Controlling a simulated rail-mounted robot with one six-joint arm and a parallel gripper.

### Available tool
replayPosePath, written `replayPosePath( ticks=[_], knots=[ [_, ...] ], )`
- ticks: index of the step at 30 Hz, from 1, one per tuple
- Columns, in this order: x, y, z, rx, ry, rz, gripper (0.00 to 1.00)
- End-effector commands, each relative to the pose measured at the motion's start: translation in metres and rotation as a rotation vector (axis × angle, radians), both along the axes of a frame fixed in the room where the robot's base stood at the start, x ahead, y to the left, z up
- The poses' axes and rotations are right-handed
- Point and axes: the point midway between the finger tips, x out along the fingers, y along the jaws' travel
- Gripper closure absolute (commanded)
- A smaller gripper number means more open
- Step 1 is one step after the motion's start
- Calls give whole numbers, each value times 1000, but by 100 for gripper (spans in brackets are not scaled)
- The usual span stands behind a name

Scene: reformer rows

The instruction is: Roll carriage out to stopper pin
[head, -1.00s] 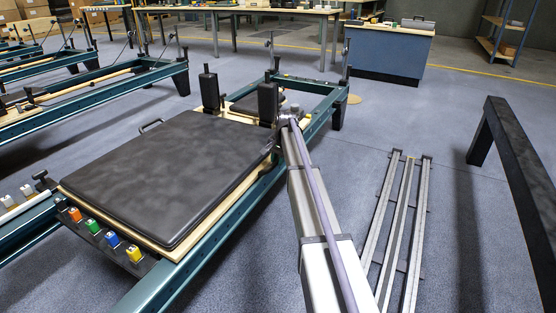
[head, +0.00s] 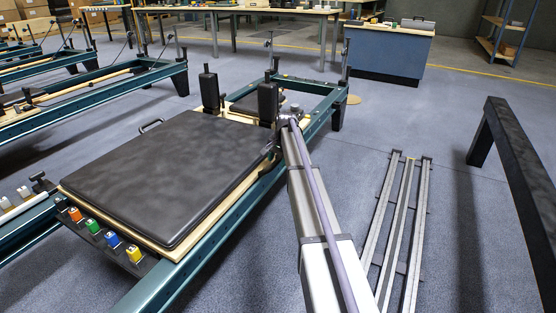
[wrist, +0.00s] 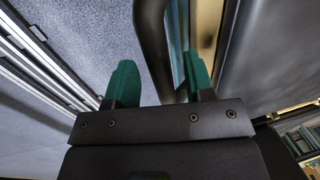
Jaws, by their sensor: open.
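The carriage (head: 165,175) is a black padded platform on a pale wooden base, with two upright black shoulder blocks (head: 268,102) at its far end. It sits on the teal reformer frame (head: 262,188). My gripper shows in the wrist view (wrist: 160,75) with its two green fingers apart. A dark curved bar (wrist: 152,35), looking like a handle on the carriage's side, runs between the fingers, closer to the right one; contact cannot be told. In the head view my arm hides most of the gripper at the carriage's right edge. I cannot pick out the stopper pin.
A similar handle (head: 151,125) stands on the carriage's far side. Several coloured spring tabs (head: 113,240) line its near end. Metal rails (head: 396,220) lie on the floor to the right, beside a dark beam (head: 515,165). Floor between frame and blue cabinet (head: 388,55) is clear.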

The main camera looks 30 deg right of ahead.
Motion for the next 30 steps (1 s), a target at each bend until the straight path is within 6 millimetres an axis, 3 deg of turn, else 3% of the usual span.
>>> replayPosePath(
  ticks=[7,18,30],
  knots=[
    [-2,-1,20,0,0,0,52],
    [-15,-10,104,0,0,0,52],
    [-17,-12,106,0,0,0,52]
  ],
)
